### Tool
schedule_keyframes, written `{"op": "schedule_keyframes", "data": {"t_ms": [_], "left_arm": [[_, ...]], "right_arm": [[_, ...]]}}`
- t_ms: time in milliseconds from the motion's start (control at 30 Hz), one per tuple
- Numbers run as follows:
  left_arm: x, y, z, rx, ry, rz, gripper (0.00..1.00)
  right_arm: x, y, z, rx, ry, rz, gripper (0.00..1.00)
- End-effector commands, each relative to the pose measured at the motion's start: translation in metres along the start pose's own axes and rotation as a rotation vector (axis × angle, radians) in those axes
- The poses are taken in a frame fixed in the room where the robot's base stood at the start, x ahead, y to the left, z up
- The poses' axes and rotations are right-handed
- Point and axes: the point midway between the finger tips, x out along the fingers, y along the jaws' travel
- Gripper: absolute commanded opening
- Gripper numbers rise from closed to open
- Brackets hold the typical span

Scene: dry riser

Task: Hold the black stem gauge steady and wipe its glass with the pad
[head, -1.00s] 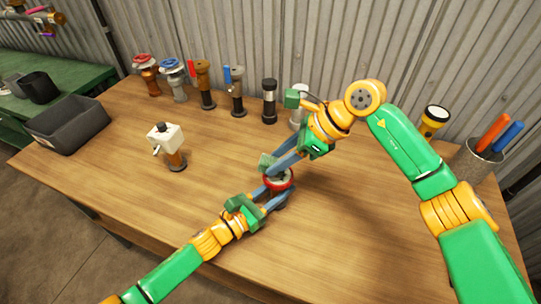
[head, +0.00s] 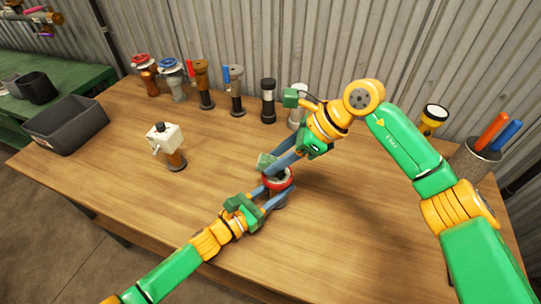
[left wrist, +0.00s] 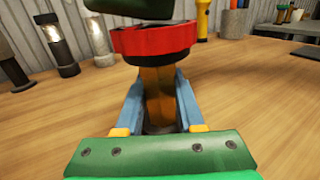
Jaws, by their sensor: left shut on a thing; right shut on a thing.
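The red-rimmed gauge (head: 277,184) stands upright near the middle of the table. It also shows in the left wrist view (left wrist: 155,40), where its stem looks brown-orange rather than black. My left gripper (head: 264,199) is shut around that stem, below the red rim, with one blue finger on each side. My right gripper (head: 273,166) is shut on a green pad (head: 266,160), held at the gauge's top left edge. A dark green part, probably the pad, hangs just over the rim in the left wrist view. The gauge's glass is mostly hidden, and I cannot tell whether the pad touches it.
A white-headed fitting (head: 165,138) stands to the left. Several valves and fittings, including a red-wheeled valve (head: 145,66), line the back. A grey bin (head: 66,128) is at far left. The front table is clear.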

Motion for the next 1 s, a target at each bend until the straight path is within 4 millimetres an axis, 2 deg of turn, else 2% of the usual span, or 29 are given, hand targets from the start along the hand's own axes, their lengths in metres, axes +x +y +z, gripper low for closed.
{"op": "schedule_keyframes", "data": {"t_ms": [133,500,833,1000], "left_arm": [[0.0,0.0,0.0,-0.001,-0.002,0.0,0.0],[0.0,0.0,0.001,0.0,-0.003,-0.001,0.0],[0.0,0.0,0.001,-0.001,-0.002,0.0,0.0],[0.0,0.0,0.001,-0.001,-0.002,0.0,0.0]], "right_arm": [[0.002,0.0,-0.003,0.002,0.009,0.003,0.0],[0.013,0.001,0.016,0.001,0.007,0.003,0.0],[-0.001,0.0,0.0,0.002,0.006,0.001,0.0],[0.001,0.0,0.002,0.001,0.005,0.003,0.0]]}}
